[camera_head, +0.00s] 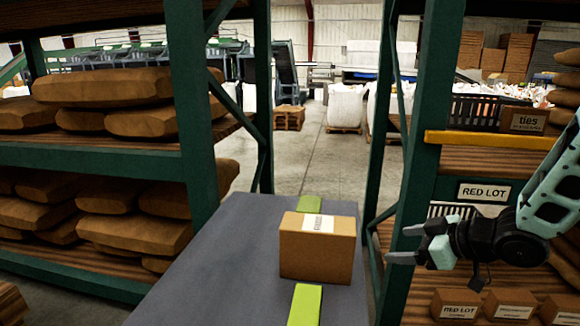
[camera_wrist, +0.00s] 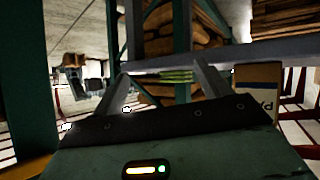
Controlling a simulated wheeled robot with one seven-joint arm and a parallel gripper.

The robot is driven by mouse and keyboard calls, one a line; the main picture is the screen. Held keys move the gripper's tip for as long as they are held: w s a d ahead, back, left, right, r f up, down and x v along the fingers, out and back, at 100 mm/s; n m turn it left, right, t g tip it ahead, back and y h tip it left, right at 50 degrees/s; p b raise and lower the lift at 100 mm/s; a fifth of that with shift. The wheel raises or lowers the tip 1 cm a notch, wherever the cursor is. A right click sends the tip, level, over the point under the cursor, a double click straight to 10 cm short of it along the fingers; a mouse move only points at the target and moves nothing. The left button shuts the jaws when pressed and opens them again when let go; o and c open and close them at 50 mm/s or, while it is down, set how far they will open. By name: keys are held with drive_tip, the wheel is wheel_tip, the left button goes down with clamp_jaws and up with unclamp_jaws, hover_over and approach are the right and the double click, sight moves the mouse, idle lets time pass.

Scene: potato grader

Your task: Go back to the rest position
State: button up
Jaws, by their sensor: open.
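My gripper (camera_head: 407,244) is at the right in the head view, in front of the right rack's upright, its fingers pointing left. It is open and nothing is between its fingers. In the wrist view its two fingers (camera_wrist: 162,82) stand apart. A cardboard box (camera_head: 316,254) with a white label on top sits on the grey conveyor table, to the left of my gripper and apart from it. In the wrist view a box with dark print (camera_wrist: 257,92) shows at the right edge.
The grey table (camera_head: 215,250) has a lime green stripe (camera_head: 305,303). A green rack (camera_head: 190,120) with brown sacks stands left. The right rack (camera_head: 412,190) holds a black crate (camera_head: 478,112), a RED LOT sign (camera_head: 485,192) and small boxes (camera_head: 458,305) low down. An open aisle lies behind.

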drive_tip(key=s+d+m+h, duration=0.2)
drive_tip(key=d+m+h, duration=0.2)
drive_tip(key=d+h, duration=0.1)
drive_tip(key=s+d+m+g+h, duration=0.25)
drive_tip(key=s+m+g, duration=0.35)
drive_tip(key=s, duration=0.7)
drive_tip(key=s+a+r+n+g, duration=0.1)
drive_tip(key=s+a+n, duration=0.3)
drive_tip(key=s+a, duration=0.4)
drive_tip(key=s+a+r+n+g, duration=0.2)
drive_tip(key=s+a+n, duration=0.3)
drive_tip(key=a, duration=0.6)
wheel_tip(320, 180, up, 12)
drive_tip(key=m+p, duration=0.1)
drive_tip(key=p, duration=1.1)
drive_tip(key=shift+s+d+m, duration=0.2)
drive_tip(key=shift+s+m, duration=0.1)
drive_tip(key=shift+s, duration=0.05)
drive_tip(key=shift+f+y, duration=0.1)
drive_tip(key=shift+y, duration=0.15)
